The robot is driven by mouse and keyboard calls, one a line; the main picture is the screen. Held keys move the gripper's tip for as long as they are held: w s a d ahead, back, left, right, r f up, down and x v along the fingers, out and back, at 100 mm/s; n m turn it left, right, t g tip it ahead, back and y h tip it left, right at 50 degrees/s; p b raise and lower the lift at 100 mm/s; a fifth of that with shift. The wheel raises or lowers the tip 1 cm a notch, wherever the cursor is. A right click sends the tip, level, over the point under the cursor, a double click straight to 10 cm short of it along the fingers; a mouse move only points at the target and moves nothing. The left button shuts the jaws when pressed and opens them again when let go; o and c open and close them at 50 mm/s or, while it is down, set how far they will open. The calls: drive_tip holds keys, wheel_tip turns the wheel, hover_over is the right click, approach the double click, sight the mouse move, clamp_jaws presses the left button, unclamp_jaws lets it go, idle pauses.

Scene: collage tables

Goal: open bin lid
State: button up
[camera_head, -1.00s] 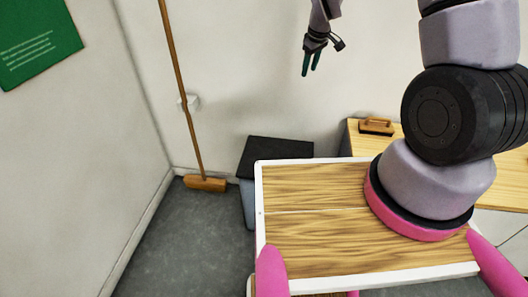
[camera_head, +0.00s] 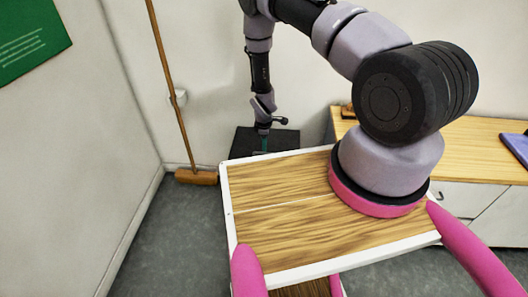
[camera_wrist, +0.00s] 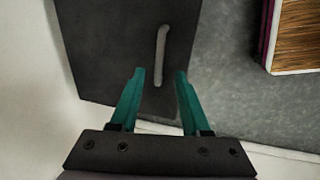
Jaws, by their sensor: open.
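The bin's flat black lid (camera_head: 285,141) is closed and level behind my wooden-topped base; the bin's body below it is hidden. In the wrist view the dark lid (camera_wrist: 105,45) fills the upper left, with a grey bar handle (camera_wrist: 161,55) on it. My gripper (camera_wrist: 160,73) is open and empty, with its two teal fingers apart. In that view, the fingertips lie on either side of the handle's lower part; I cannot tell their height above it. In the head view my gripper (camera_head: 263,144) points down over the lid.
A broom (camera_head: 197,177) leans on the wall at the left. A wooden-topped desk (camera_head: 475,140) stands at the right with a brush (camera_head: 347,111) and a blue item (camera_head: 516,146) on it. Grey floor is clear at the left.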

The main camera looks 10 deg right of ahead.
drive_tip(key=f, duration=0.4)
drive_tip(key=w+f, duration=0.1)
drive_tip(key=f, duration=0.1)
drive_tip(key=shift+w+d+f, duration=0.1)
drive_tip(key=shift+d+f, duration=0.1)
drive_tip(key=shift+d, duration=0.05)
clamp_jaws()
idle(1.2)
